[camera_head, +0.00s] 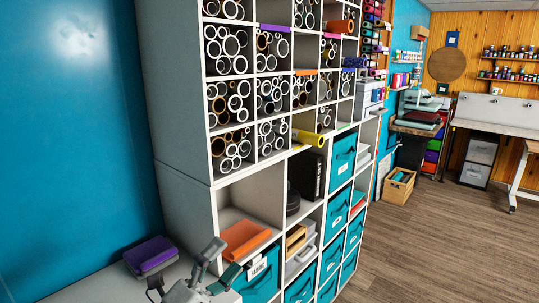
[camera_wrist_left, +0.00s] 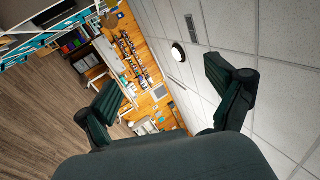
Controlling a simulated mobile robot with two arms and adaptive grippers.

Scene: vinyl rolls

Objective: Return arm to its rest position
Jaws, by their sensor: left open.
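My left gripper (camera_head: 217,263) is at the bottom of the head view, in front of the lower shelf cubbies. Its fingers are spread apart. In the left wrist view the open gripper (camera_wrist_left: 163,85) has nothing between its fingers, and the room and ceiling show tilted beyond them. The rest of the left arm is mostly outside the head view. My right gripper shows in neither view.
The white shelf unit (camera_head: 180,150) fills the middle. It holds teal bins (camera_head: 342,161) and an orange stack (camera_head: 245,238). A purple item (camera_head: 150,256) lies on the surface at lower left. A wooden crate (camera_head: 398,187) stands on the floor. Open floor (camera_head: 440,245) lies at right.

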